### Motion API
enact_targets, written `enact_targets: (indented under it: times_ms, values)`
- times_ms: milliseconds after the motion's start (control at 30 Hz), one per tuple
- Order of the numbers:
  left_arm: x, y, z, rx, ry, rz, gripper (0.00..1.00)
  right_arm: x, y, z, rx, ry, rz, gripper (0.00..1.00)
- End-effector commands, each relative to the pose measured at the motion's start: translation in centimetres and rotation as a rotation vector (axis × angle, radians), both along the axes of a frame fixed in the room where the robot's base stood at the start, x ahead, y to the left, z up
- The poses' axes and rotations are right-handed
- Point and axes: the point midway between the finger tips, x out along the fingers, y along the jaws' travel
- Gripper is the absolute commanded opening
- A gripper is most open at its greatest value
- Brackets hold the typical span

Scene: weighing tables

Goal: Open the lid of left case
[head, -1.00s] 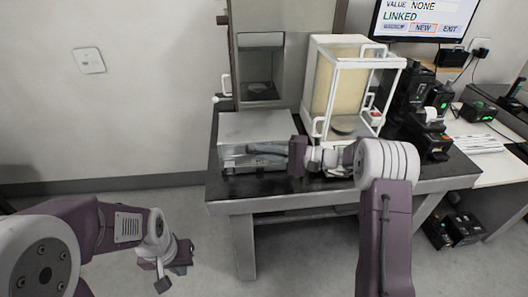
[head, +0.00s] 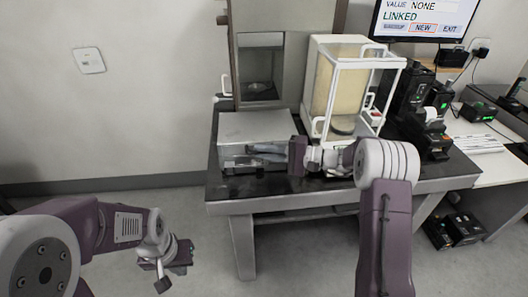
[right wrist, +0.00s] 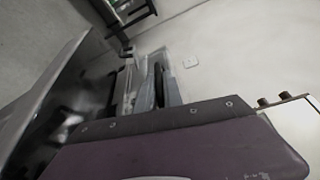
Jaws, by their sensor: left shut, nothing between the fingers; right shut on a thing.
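The left case (head: 256,125) is a grey metal box at the left end of the dark-topped table, and its lid looks down. My right gripper (head: 262,153) lies across the front face of the case, fingers pointing left. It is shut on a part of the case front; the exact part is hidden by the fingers. In the right wrist view the fingers (right wrist: 155,85) show close together, with a blurred metal surface beside them. My left gripper (head: 170,268) is shut and empty, low in front of the table over the floor.
A glass-sided white balance cabinet (head: 340,90) stands right of the case. A grey chamber (head: 262,70) with an opening stands behind it. Black devices (head: 435,140) and a monitor (head: 420,20) are at the right. The floor left of the table (head: 215,230) is clear.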

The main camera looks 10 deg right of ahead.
Motion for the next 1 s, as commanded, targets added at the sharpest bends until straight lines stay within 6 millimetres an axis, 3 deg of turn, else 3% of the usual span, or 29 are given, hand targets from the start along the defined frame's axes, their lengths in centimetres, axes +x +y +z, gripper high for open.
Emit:
enact_targets:
  times_ms: [267,700,1000]
  values:
    - [0.0,0.0,2.7,0.0,0.0,0.0,0.0,0.3,0.0,2.3,0.0,0.069,0.001,0.0]
    - [0.0,0.0,12.2,0.0,0.0,0.0,0.0,3.0,0.0,9.2,-0.001,0.381,0.002,0.0]
    - [0.0,0.0,15.0,0.0,0.0,0.0,0.0,5.2,0.0,11.3,0.0,0.497,0.001,0.0]
